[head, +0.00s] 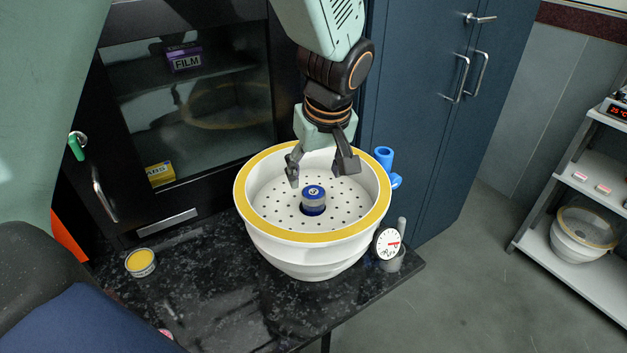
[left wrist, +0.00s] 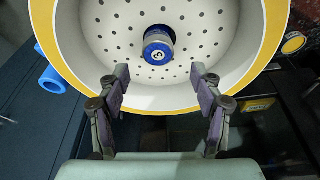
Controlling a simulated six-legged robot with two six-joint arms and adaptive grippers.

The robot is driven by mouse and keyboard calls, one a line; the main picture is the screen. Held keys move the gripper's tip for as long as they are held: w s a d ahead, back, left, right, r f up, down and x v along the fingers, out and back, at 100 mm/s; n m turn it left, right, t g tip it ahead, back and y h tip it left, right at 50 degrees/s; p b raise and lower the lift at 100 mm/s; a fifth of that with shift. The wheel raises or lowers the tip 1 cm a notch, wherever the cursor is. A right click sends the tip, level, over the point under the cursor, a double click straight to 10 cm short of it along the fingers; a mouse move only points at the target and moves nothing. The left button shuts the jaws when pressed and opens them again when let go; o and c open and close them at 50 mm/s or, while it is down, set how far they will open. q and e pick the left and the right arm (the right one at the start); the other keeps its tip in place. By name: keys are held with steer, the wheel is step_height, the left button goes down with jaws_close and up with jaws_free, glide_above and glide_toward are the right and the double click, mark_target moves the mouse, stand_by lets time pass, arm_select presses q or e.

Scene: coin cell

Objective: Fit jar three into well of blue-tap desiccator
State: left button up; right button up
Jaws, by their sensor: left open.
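The blue-tap desiccator (head: 290,250) is a white bowl with a yellow rim and a perforated plate inside. Its blue tap (head: 385,158) is on the right side; it also shows in the left wrist view (left wrist: 53,80). A small jar with a blue lid (head: 313,192) stands upright at the plate's middle, with a dark edge around its lower part. In the left wrist view the jar (left wrist: 158,46) has a white mark on the lid, too small to read surely. My left gripper (head: 320,173) is open and empty above the bowl, its fingers (left wrist: 160,77) apart from the jar. My right gripper is out of view.
A yellow-topped tin (head: 140,262) lies on the black speckled bench (head: 215,310). A round gauge (head: 388,243) stands right of the bowl near the bench edge. A dark glass-fronted cabinet (head: 225,110) and blue lockers (head: 420,110) stand behind. Another bowl (head: 583,235) is on the right shelf.

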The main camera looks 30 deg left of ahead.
arm_select(q)
steer(key=shift+p+v, duration=0.3)
steer(key=shift+v, duration=2.2)
steer(key=shift+w, duration=0.1)
